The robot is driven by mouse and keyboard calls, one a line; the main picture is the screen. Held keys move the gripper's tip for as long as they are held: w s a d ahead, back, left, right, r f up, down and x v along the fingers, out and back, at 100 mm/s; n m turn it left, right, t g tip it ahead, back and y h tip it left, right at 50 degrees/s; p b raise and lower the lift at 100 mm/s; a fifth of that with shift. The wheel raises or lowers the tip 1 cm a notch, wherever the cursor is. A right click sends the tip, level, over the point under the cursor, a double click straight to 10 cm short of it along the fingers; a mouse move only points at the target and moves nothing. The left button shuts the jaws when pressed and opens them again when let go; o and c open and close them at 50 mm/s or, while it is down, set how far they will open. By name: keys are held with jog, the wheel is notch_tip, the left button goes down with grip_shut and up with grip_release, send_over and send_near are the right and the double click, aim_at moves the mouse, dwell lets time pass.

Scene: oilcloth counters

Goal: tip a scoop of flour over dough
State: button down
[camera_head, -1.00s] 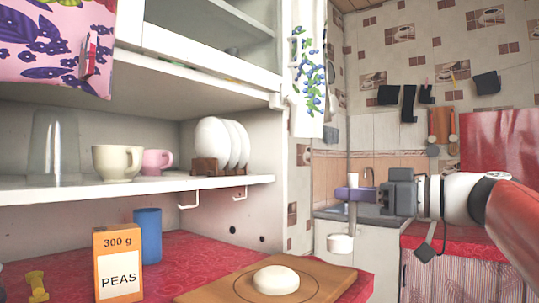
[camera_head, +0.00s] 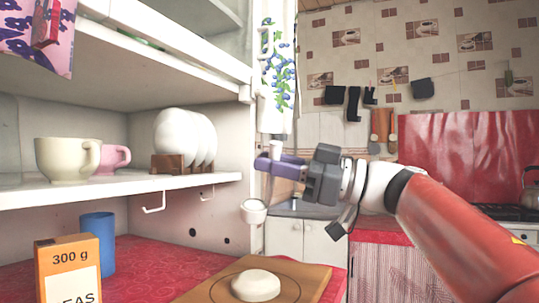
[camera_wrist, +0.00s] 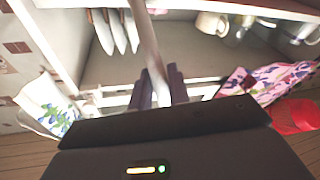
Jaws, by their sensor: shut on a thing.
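My gripper (camera_head: 278,167) has purple fingers and is shut on the handle of a white scoop (camera_head: 254,213). The scoop hangs below the fingers, its handle slightly tilted and its bowl lowest. In the head view the bowl appears above the dough, apart from it; its contents cannot be made out. The dough (camera_head: 256,286) is a pale, rounded lump on a wooden board (camera_head: 314,277). In the wrist view the pale handle (camera_wrist: 147,45) runs up between the fingers (camera_wrist: 156,88); dough and bowl are out of that view.
A peas box (camera_head: 68,268) and a blue cup (camera_head: 99,240) stand left of the board on the red cloth (camera_head: 150,258). A shelf (camera_head: 118,189) above holds a cream mug (camera_head: 65,158), a pink cup (camera_head: 113,159) and racked plates (camera_head: 185,138). Hooks (camera_head: 153,204) hang beneath its edge.

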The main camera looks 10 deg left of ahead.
jog(key=shift+s+d+f+n+y, duration=0.15)
jog(key=shift+s+f+n+y, duration=0.25)
jog(key=shift+n, duration=0.1)
jog(key=s+d+f+n+g+y+b, duration=0.2)
jog(key=s+f+n+g+b, duration=0.2)
jog(key=n+g+b, duration=0.5)
notch_tip(320, 180, down, 3)
jog(key=n+b, duration=0.5)
jog(key=b, duration=0.1)
jog(key=shift+y, duration=0.3)
jog(key=shift+r, duration=0.15)
